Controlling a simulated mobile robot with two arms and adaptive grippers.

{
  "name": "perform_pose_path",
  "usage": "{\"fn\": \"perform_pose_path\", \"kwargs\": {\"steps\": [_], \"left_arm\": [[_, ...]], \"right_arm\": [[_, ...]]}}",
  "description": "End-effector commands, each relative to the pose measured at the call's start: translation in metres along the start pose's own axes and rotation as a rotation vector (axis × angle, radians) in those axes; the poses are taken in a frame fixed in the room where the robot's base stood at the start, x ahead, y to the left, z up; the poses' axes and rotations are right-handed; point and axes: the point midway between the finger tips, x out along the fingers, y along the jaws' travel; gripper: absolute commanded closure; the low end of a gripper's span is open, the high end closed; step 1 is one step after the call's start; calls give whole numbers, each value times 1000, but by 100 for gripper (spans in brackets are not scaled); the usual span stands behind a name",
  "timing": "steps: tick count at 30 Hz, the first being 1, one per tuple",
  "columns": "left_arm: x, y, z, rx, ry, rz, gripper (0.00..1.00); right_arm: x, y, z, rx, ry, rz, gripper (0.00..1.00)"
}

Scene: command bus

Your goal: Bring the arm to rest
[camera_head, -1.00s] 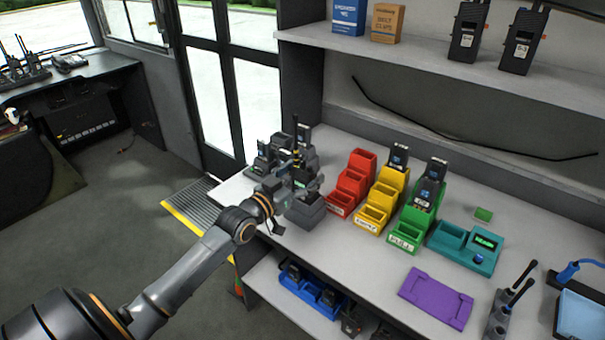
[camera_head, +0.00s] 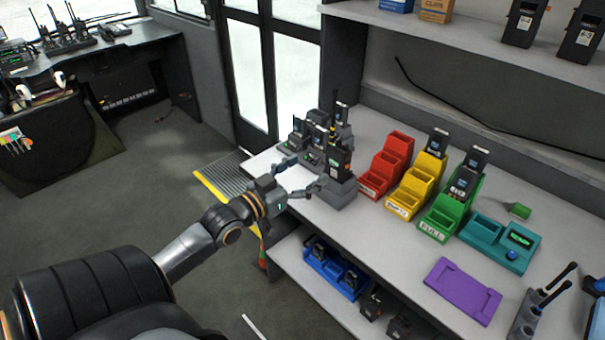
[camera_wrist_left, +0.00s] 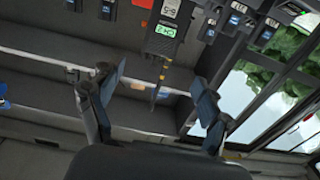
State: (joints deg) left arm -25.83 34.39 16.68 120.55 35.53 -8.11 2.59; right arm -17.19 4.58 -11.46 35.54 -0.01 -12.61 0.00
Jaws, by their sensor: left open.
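My left arm comes in from the left in the head view. Its gripper (camera_head: 302,178) is open and empty at the left end of the counter, just in front of a grey charger stand (camera_head: 338,193). A dark radio (camera_head: 340,162) stands upright in that stand, beyond the fingertips. In the left wrist view the two fingers (camera_wrist_left: 157,88) are spread wide with nothing between them. A radio with a green screen (camera_wrist_left: 165,25) shows at the top, past the fingertips. My right gripper is in neither view.
Red (camera_head: 388,165), yellow (camera_head: 418,188) and green (camera_head: 450,213) stepped bins stand right of the stand. A teal tray (camera_head: 500,243) and a purple mat (camera_head: 462,290) lie further right. A blue rack (camera_head: 335,268) sits on the shelf below. Open floor (camera_head: 180,160) lies left.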

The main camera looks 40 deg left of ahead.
Motion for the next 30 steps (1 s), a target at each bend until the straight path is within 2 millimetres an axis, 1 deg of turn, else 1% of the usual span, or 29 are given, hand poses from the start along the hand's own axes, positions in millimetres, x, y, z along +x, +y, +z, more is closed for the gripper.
{"fn": "perform_pose_path", "kwargs": {"steps": [1,5,24,26,29,30], "left_arm": [[-4,0,1,0,-2,1,22],[-7,0,0,1,-1,0,22],[-8,1,1,0,-6,1,22],[-9,6,8,-1,-29,4,22],[-15,25,36,2,-132,15,22],[-20,38,53,5,-195,22,22]], "right_arm": [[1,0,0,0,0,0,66],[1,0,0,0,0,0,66],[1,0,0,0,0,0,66],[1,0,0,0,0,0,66],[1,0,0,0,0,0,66],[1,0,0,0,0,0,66]]}}
